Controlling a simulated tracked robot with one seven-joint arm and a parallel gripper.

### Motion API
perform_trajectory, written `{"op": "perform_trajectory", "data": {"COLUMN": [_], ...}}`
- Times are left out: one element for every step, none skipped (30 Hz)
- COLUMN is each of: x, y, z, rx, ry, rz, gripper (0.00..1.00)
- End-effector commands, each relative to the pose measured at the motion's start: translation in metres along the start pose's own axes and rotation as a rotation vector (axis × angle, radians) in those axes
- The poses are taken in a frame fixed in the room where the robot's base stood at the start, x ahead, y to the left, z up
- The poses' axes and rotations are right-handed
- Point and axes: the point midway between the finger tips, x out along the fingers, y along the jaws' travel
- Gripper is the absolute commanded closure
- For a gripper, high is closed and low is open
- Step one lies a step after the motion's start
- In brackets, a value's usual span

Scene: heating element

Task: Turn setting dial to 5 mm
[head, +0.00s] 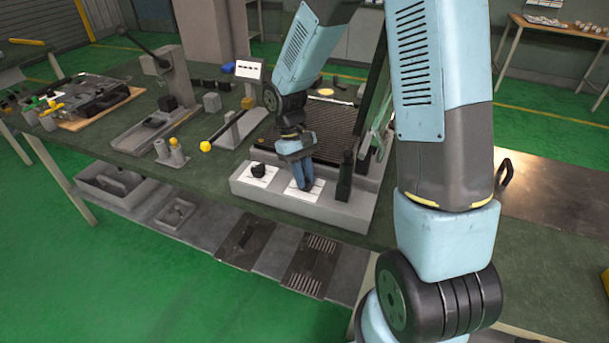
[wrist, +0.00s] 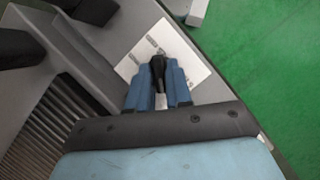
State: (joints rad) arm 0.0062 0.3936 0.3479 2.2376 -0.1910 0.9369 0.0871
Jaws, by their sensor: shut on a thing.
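The heating element unit (head: 236,187) stands on the green bench with two white scale plates on its grey front panel. My gripper (head: 304,184) points down at the right plate (head: 317,190) and hides the dial there in the head view. In the wrist view my gripper (wrist: 158,90) is shut on a black dial (wrist: 158,70), with a blue finger on each side. The white plate (wrist: 190,50) lies under the dial; its printed marks are too small and partly covered to read. A second black dial (head: 257,169) sits on the left plate, apart from my gripper.
A dark upright post (head: 345,178) stands close to the right of my gripper. The dark ribbed plate (head: 325,130) lies behind the panel. A yellow-tipped lever (head: 206,146) is to the left. The panel's front edge borders open green floor.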

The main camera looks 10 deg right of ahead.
Motion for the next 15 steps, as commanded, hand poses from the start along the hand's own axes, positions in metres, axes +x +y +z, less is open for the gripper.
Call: {"op": "perform_trajectory", "data": {"x": [-0.0005,-0.0005,-0.0004,-0.0004,-0.0003,-0.0002,-0.0001,-0.0001,0.0001,0.0001,0.0002,0.0002,0.0002,0.0002,0.0002], "y": [-0.0014,-0.0017,-0.0020,-0.0022,-0.0022,-0.0026,-0.0029,-0.0029,-0.0031,-0.0031,-0.0032,-0.0037,-0.0037,-0.0038,-0.0039], "z": [-0.0005,-0.0005,-0.0004,-0.0003,-0.0002,-0.0001,0.0000,0.0001,0.0003,0.0004,0.0004,0.0005,0.0005,0.0006,0.0006], "rx": [-0.043,-0.071,-0.105,-0.132,-0.158,-0.193,-0.220,-0.246,-0.281,-0.306,-0.334,-0.368,-0.395,-0.420,-0.456], "ry": [0.002,0.002,0.002,0.002,0.002,0.001,0.001,0.001,0.000,0.000,0.000,0.000,0.000,0.000,0.001], "rz": [0.018,0.029,0.044,0.054,0.066,0.080,0.091,0.102,0.116,0.127,0.138,0.152,0.164,0.174,0.189], "gripper": [1.00,1.00,1.00,1.00,1.00,1.00,1.00,1.00,1.00,1.00,1.00,1.00,1.00,1.00,1.00]}}
